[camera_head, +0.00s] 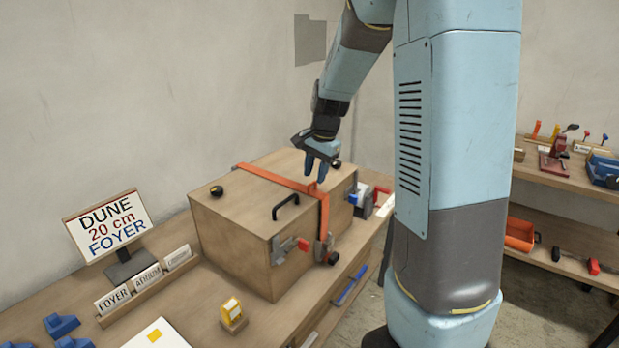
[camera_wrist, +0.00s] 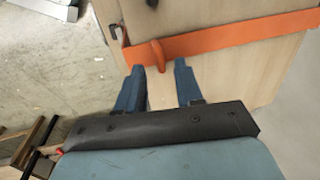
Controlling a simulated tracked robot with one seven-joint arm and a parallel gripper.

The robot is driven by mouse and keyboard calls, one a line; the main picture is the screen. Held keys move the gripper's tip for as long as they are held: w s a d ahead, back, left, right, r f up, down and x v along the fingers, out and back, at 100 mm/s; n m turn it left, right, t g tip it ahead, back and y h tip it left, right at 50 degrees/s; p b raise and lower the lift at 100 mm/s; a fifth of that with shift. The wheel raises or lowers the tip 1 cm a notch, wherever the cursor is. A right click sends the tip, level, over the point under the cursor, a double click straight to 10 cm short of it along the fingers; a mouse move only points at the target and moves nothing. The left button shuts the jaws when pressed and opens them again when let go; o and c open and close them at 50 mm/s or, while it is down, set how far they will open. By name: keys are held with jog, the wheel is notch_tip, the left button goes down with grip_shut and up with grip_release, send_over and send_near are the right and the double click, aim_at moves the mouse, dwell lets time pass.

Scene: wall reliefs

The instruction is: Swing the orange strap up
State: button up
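The orange strap (camera_head: 275,178) lies across the lid of a wooden box (camera_head: 235,222) and hangs down its front face to a metal buckle. It also shows in the wrist view (camera_wrist: 225,42) as a band across the pale wood, with a small raised orange tab (camera_wrist: 155,55) on it. My gripper (camera_head: 317,180) is over the lid's front edge, fingers down, close to the strap's bend. In the wrist view my gripper (camera_wrist: 160,68) has its two blue fingers apart, with the tab just ahead of the gap, nearer the left finger. I cannot tell whether they touch it.
A black handle (camera_head: 286,207) stands on the lid. A latch with a red grip (camera_head: 303,244) is on the box's front. A sign (camera_head: 107,225) and name blocks (camera_head: 145,278) stand on the bench at left. A shelf with tools (camera_head: 570,160) is at the right.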

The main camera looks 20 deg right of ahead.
jog(key=shift+w+a+f, duration=0.1)
jog(key=shift+w+f, duration=0.05)
jog(key=shift+f, duration=0.8)
jog(key=shift+c, duration=0.5)
grip_shut()
